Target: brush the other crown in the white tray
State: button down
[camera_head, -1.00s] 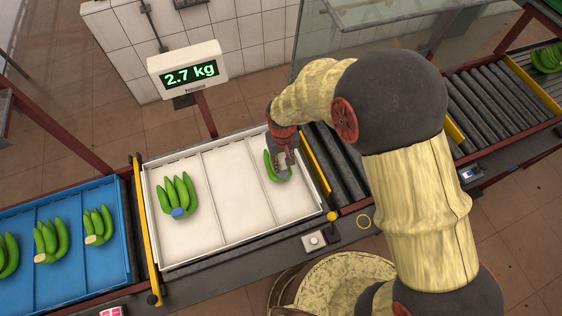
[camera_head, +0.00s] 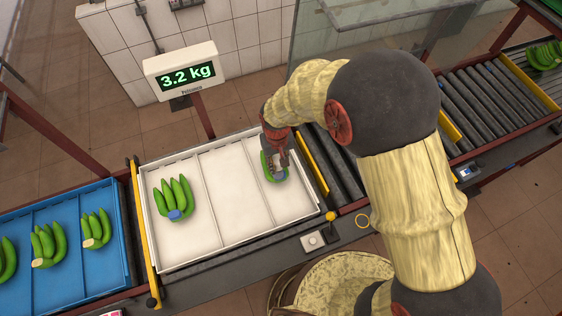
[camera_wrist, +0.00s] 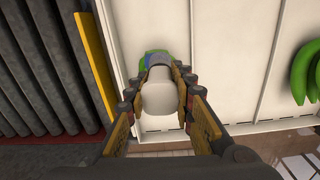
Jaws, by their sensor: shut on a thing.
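The white tray (camera_head: 232,195) has three compartments. In its left compartment lies a green banana hand (camera_head: 173,196) with a blue crown (camera_head: 174,215). In its right compartment lies another green banana hand (camera_head: 266,170), mostly hidden by my gripper (camera_head: 279,163). In the wrist view my gripper (camera_wrist: 160,88) is shut on a pale, rounded brush (camera_wrist: 159,96). The brush's far end is over the crown of the right hand (camera_wrist: 143,56). Blue shows there, but I cannot tell whether it is on the crown or the brush. Contact itself is hidden.
A scale display (camera_head: 187,76) behind the tray reads 3.2 kg. A blue tray (camera_head: 68,285) with several banana hands stands at the left. A yellow rail (camera_head: 312,168) and rollers (camera_head: 342,165) lie right of the white tray. Its middle compartment is empty.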

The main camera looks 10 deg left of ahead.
jog(key=shift+d, duration=0.1)
jog(key=shift+w+d+r, duration=0.1)
jog(key=shift+w+d, duration=0.4)
jog(key=shift+d, duration=0.4)
notch_tip(320, 180, up, 9)
jog(key=p, duration=0.5)
